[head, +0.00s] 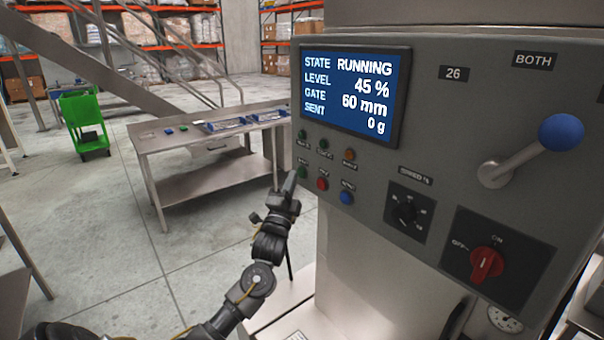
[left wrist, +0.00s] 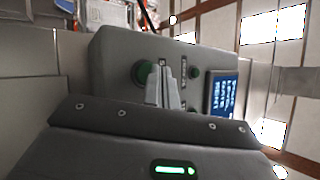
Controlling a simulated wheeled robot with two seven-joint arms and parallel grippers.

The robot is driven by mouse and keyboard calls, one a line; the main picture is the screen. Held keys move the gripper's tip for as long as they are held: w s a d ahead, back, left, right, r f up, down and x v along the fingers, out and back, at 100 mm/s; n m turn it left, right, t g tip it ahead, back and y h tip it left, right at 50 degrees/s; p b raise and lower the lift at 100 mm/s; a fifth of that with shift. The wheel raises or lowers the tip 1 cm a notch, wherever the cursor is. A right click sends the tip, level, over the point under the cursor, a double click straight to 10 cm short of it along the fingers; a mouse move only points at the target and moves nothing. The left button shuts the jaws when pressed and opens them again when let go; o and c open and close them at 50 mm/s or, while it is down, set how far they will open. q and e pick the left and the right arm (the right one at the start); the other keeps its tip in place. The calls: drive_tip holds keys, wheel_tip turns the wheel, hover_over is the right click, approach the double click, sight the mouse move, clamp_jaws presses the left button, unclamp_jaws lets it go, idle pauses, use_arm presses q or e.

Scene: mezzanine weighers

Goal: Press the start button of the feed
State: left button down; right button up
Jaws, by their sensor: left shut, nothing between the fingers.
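The grey control panel (head: 450,110) of the feed fills the right of the head view. Its screen (head: 352,88) reads STATE RUNNING, LEVEL 45 %, GATE 60 mm, SENT 0 g. The green button (head: 302,172) is at the left of the lower button row. It also shows in the left wrist view (left wrist: 143,73), just left of the fingertips. My left gripper (head: 290,183) is shut and empty, with its fingertips close by the green button. I cannot tell whether they touch it. My right gripper is in neither view.
A red button (head: 322,184) and a blue button (head: 346,197) sit beside the green one, with small lamps above. Further right are a black knob (head: 406,211), a red switch (head: 487,264) and a blue-balled lever (head: 561,132). A steel table (head: 165,140) stands behind.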

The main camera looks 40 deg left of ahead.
use_arm(q)
drive_tip(key=shift+s+a, duration=0.1)
drive_tip(key=shift+s, duration=0.2)
drive_tip(key=s+p, duration=0.1)
drive_tip(key=s, duration=0.1)
drive_tip(key=s+a+p, duration=0.1)
drive_tip(key=s, duration=0.1)
drive_tip(key=shift+s+a, duration=0.2)
drive_tip(key=shift+s, duration=0.15)
idle(0.8)
